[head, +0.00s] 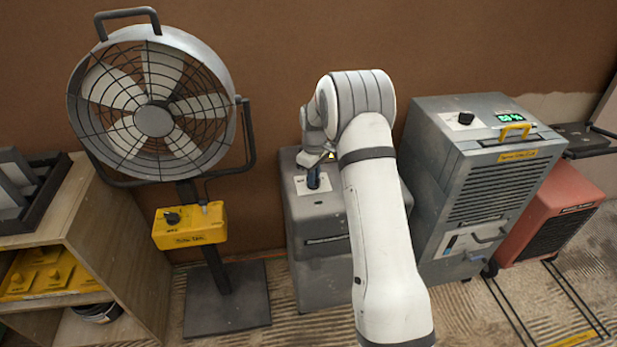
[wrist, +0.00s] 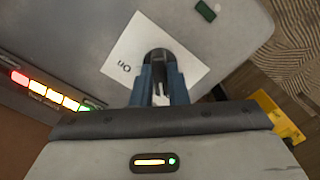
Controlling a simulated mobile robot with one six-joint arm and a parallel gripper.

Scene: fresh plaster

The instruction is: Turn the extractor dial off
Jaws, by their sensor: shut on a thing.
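The dial (wrist: 158,54) is dark and sits on a white label plate (wrist: 190,65) marked "On", on top of the grey cabinet (wrist: 85,35). In the head view the same cabinet (head: 318,228) stands in the middle, against the brown wall. My gripper (wrist: 160,75) reaches down from above, its two blue fingers on either side of the dial and shut on it. The fingers hide part of the dial, so its pointing direction is unclear. In the head view my gripper (head: 314,178) is small and partly behind my arm.
A caged fan (head: 153,120) with a yellow control box (head: 190,226) stands left, beside a wooden shelf (head: 130,240). A grey unit (head: 435,150) with its own black knob (head: 466,118) stands close on the right, then a red heater-like box (head: 565,205). Coloured indicators (wrist: 50,90) line the cabinet.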

